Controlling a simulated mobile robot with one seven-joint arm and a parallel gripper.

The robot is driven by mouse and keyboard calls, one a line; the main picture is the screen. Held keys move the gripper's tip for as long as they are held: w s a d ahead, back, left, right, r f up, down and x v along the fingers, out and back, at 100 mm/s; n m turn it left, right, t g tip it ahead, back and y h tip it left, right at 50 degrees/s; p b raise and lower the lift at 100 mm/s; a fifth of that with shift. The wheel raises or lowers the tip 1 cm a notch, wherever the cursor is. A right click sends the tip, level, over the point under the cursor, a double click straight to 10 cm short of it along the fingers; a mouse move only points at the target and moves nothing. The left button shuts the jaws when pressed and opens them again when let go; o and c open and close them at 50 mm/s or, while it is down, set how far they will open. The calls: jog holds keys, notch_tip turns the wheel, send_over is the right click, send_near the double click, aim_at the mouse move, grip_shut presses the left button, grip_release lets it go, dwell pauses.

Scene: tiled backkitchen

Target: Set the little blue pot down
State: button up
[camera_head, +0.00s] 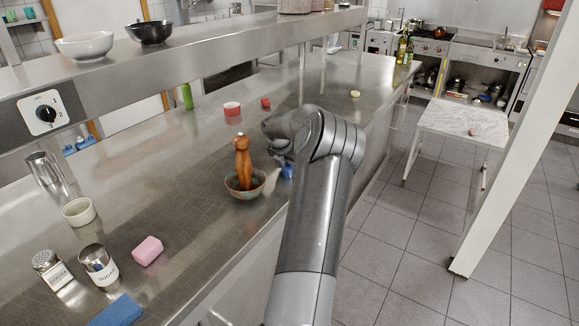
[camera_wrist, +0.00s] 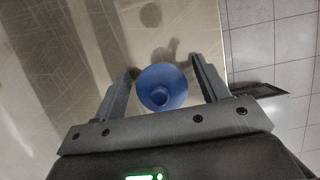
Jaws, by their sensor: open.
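The little blue pot (camera_head: 288,171) is near the front edge of the steel counter, partly hidden by my arm in the head view. In the wrist view the round blue pot (camera_wrist: 162,87) lies between the two fingers of my gripper (camera_wrist: 163,72). The fingers are apart, with a gap on each side of the pot. The pot appears to rest on the counter, though its base is hidden. In the head view my gripper (camera_head: 281,155) is just above and around the pot.
A bowl (camera_head: 245,192) holding a wooden pepper mill (camera_head: 243,160) stands just left of the pot. A red ramekin (camera_head: 232,108) is farther back. The counter edge is close on the right.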

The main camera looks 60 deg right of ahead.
jog(key=shift+r, duration=0.1)
jog(key=v, duration=1.2)
jog(key=shift+r, duration=0.1)
